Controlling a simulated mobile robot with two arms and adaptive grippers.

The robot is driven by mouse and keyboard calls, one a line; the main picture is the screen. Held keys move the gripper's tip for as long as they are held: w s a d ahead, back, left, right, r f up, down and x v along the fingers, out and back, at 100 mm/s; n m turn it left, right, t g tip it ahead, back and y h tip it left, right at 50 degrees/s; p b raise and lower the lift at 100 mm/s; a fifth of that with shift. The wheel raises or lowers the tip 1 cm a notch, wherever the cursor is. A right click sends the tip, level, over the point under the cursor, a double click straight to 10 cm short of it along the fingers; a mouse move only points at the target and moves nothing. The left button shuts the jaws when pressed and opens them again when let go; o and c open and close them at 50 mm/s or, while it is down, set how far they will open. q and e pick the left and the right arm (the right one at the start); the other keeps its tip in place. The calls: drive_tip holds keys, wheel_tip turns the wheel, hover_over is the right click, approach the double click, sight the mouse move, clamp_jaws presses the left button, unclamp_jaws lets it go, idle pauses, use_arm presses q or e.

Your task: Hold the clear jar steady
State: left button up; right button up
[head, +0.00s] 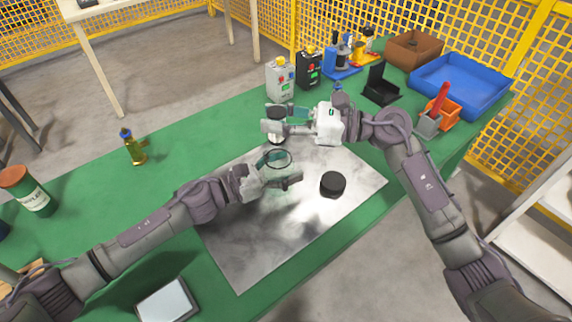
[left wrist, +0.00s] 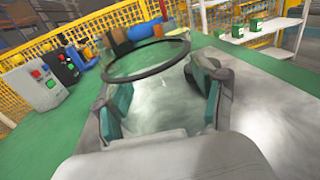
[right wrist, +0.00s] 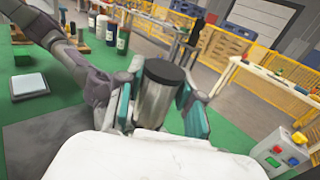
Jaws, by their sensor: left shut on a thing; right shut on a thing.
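The clear jar (head: 278,158) stands open-topped over the metal plate in the head view, its dark round rim (left wrist: 148,62) showing large in the left wrist view. My left gripper (head: 272,172) is shut around the jar, with one green-padded finger on each side. My right gripper (head: 277,124) is shut on a silvery cylinder with a black top (right wrist: 154,98), a little behind the jar in the head view. The cylinder looks upright. Whether the jar's base touches the plate is hidden by my left gripper.
A black round lid-like piece (head: 333,184) lies on the metal plate (head: 245,245). A brass valve (head: 133,147) stands at left. The plate's front is clear.

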drive_tip(key=shift+f, duration=1.65)
drive_tip(key=o, duration=1.1)
drive_tip(key=s+d, duration=0.2)
drive_tip(key=d, duration=0.9)
drive_tip(key=shift+d, duration=0.4)
